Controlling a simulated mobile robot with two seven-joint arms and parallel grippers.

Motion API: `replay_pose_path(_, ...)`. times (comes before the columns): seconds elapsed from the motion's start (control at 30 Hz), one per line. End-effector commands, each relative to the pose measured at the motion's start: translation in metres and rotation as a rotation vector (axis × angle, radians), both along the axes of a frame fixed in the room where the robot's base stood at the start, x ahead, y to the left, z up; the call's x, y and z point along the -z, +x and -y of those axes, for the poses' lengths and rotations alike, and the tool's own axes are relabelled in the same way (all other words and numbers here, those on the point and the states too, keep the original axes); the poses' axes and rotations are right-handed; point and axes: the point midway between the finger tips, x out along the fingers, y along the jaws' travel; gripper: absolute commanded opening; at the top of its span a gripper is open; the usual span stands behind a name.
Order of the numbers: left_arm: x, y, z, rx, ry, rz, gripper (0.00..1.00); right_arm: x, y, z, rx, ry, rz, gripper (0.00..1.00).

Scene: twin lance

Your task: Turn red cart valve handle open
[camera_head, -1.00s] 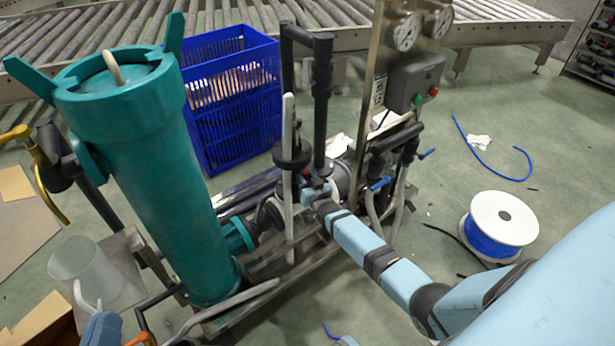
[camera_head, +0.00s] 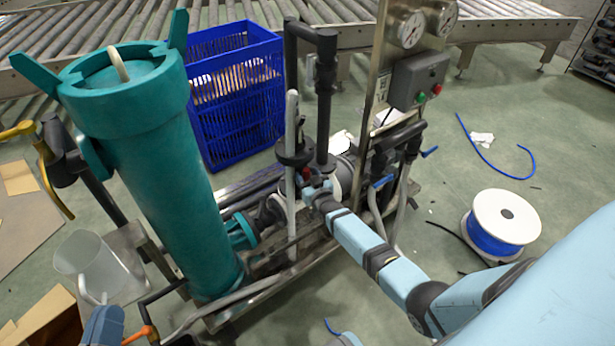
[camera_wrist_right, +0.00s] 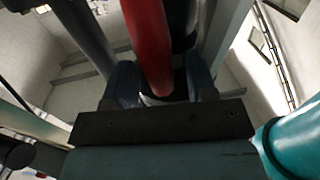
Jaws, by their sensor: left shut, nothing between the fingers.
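The cart (camera_head: 235,318) carries a teal filter housing (camera_head: 165,180), dark pipes and a gauge panel. A small red valve handle (camera_head: 307,174) shows among the pipes in the head view, beside a black upright pipe. In the right wrist view the red handle (camera_wrist_right: 147,45) is large and runs down between the dark blue fingers. My right gripper (camera_head: 316,190) is at the handle, with a finger to either side of it. The picture does not settle whether the fingers press on it. The valve body is mostly hidden.
A blue crate (camera_head: 235,100) stands behind the cart, before a roller conveyor (camera_head: 100,25). A spool of blue hose (camera_head: 500,225) and a loose blue hose (camera_head: 490,160) lie on the floor at right. A clear jug (camera_head: 88,265) stands at left. Floor between cart and spool is mostly open.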

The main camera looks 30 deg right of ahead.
Motion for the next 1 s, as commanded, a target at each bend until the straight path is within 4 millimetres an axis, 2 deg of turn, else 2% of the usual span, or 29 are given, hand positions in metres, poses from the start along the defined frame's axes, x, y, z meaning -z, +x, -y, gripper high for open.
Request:
replay_pose_path(0.37,-0.004,0.001,0.0,-0.001,0.0,0.004,0.0,0.0,-0.006,-0.001,0.0,0.002,-0.002,0.54)
replay_pose_path(0.47,-0.014,0.001,-0.001,-0.008,-0.01,0.03,0.0,-0.002,-0.02,-0.002,0.0,0.002,-0.003,0.54)
replay_pose_path(0.63,-0.036,-0.002,-0.004,-0.027,-0.041,0.092,0.0,-0.003,-0.057,-0.006,0.0,0.001,-0.003,0.54)
replay_pose_path(0.8,-0.022,0.0,-0.009,-0.05,0.007,0.027,0.0,-0.002,-0.096,-0.011,0.0,0.001,-0.004,0.54)
replay_pose_path(1.0,-0.002,0.001,-0.014,-0.068,0.061,-0.049,0.0,-0.001,-0.126,-0.015,0.0,0.001,-0.001,0.54)
